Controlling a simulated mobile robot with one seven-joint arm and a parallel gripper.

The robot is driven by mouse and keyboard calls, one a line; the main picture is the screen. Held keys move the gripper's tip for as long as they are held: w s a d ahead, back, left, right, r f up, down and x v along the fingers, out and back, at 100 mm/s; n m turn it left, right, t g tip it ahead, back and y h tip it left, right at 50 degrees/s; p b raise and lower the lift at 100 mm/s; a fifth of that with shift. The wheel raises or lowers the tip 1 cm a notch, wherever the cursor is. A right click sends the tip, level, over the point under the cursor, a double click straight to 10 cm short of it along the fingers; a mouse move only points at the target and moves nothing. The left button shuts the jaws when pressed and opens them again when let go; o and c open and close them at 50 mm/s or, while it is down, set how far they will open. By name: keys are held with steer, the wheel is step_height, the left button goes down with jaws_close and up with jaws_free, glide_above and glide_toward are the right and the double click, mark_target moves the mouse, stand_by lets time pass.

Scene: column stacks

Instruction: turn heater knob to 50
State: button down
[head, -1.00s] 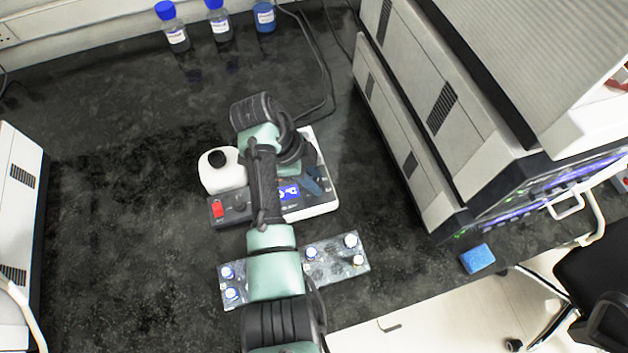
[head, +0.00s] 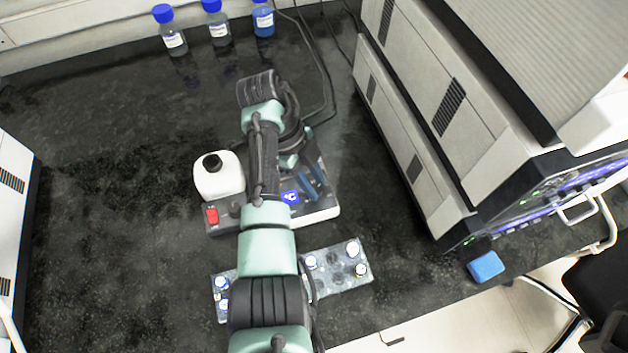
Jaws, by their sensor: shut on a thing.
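The heater (head: 325,212) is a white-bodied unit with a dark front panel, a red switch (head: 211,215) and a lit blue display (head: 290,198). A dark knob (head: 235,211) shows beside the switch. My gripper (head: 316,192) has its blue-grey fingers down at the right end of the panel, right of the display. It is shut on the heater knob there, which the fingers hide. My arm covers part of the panel and the plate, and the display's reading is too small to tell.
A white bottle with a black cap (head: 218,177) stands at the heater's left. A vial rack (head: 335,282) lies in front, partly under my arm. Blue-capped bottles (head: 218,28) stand at the back.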

steer(key=c, duration=0.6)
jaws_free()
steer(key=p+v, duration=0.4)
steer(key=v, duration=0.9)
steer(key=shift+p, duration=0.3)
